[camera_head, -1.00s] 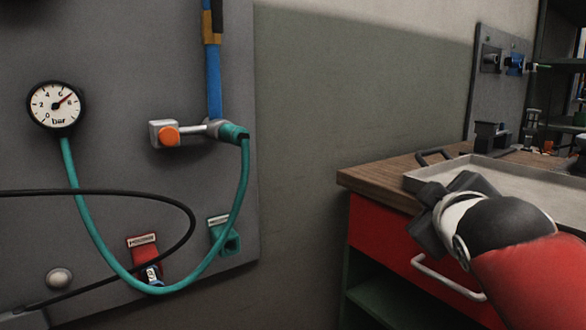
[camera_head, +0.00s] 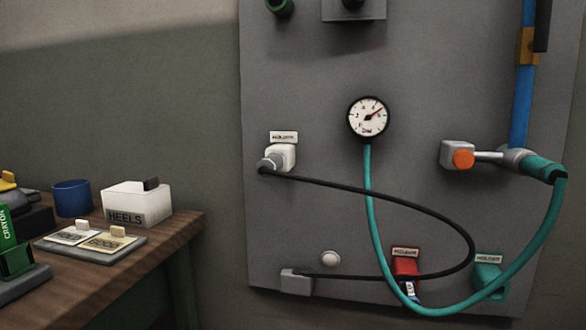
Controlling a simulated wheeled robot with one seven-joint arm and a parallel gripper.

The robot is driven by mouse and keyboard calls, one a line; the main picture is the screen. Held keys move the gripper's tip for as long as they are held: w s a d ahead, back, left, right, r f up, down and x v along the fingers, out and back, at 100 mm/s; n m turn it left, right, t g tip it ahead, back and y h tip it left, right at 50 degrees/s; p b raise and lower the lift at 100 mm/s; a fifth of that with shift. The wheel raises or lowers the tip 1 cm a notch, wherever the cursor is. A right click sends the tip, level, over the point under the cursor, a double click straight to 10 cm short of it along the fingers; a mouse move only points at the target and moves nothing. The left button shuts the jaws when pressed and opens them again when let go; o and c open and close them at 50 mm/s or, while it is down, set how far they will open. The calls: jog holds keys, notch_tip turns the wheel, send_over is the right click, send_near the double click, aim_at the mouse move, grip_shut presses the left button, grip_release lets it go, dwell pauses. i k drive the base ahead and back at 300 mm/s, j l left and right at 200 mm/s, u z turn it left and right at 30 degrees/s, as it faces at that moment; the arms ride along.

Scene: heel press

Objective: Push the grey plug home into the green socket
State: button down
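A grey plug (camera_head: 271,163) on a black cable sits at a pale holder (camera_head: 287,154) on the left part of the grey panel. A small white label is above that holder. A dark green round fitting (camera_head: 279,6), which may be the green socket, is cut off by the top edge of the view. I cannot tell how deep it is or whether anything is in it. My gripper is not in view.
The grey panel (camera_head: 330,215) carries a gauge (camera_head: 367,117), an orange-knobbed valve (camera_head: 463,158), a teal hose (camera_head: 374,215), a red holder (camera_head: 405,266) and a teal holder (camera_head: 488,277). The black cable (camera_head: 420,205) loops across it. A bench (camera_head: 165,235) with a white HEELS box (camera_head: 137,203) stands left.

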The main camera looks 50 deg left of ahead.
aim_at(275, 161)
jog(key=u, duration=2.1)
